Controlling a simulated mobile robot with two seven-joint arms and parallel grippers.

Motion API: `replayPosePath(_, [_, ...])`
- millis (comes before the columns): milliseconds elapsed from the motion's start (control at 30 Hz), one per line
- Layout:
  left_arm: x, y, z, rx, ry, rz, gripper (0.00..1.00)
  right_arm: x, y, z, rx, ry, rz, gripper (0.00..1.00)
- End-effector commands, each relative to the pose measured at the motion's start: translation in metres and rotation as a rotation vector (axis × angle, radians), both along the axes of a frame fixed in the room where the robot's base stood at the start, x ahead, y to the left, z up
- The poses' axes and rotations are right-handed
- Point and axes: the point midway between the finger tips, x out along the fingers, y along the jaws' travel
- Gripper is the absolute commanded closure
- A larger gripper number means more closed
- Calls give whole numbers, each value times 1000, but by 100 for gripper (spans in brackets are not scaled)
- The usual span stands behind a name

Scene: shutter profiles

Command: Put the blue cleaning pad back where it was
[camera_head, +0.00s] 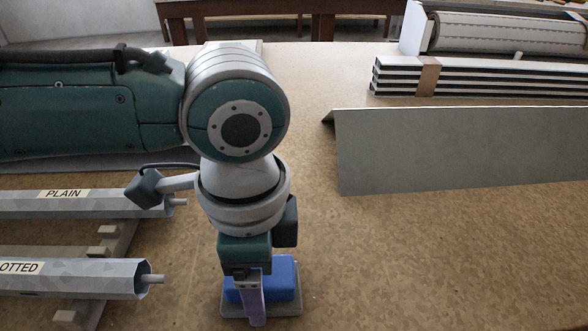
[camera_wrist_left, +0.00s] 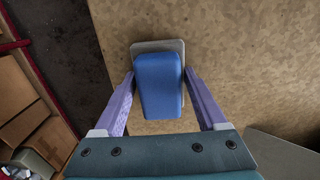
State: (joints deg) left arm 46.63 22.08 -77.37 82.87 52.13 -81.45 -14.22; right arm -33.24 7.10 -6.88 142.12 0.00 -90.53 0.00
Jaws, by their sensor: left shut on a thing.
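The blue cleaning pad (camera_head: 277,272) is at the bottom centre of the head view, over a small grey tray (camera_head: 289,309). My left gripper (camera_head: 252,308) points down there and is shut on the pad, with a purple finger in front of it. In the left wrist view the pad (camera_wrist_left: 158,88) sits between the two purple fingers of my left gripper (camera_wrist_left: 160,78), and the tray's edge (camera_wrist_left: 158,45) shows beyond it. I cannot tell whether the pad touches the tray. My right gripper is not in view.
Two grey tubes, labelled PLAIN (camera_head: 95,203) and OTTED (camera_head: 75,278), lie on supports at the left. A grey angled sheet (camera_head: 460,150) and a stack of slats (camera_head: 480,80) lie at the right. The bench right of the tray is clear.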

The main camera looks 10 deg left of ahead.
Motion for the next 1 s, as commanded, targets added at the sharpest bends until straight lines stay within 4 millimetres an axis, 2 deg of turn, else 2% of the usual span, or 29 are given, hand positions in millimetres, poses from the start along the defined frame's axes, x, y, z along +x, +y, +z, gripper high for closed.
replayPosePath(100, [0,0,-3,0,1,0,78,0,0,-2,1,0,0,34])
replayPosePath(133, [0,0,-3,0,0,0,24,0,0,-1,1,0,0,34])
replayPosePath(333, [0,0,-2,0,0,0,1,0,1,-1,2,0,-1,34])
replayPosePath(667, [1,0,4,-1,-1,1,0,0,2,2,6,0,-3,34])
replayPosePath(767, [1,-1,18,-1,-2,0,0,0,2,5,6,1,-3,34])
replayPosePath(1000, [3,-1,72,-3,-4,-2,0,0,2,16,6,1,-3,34])
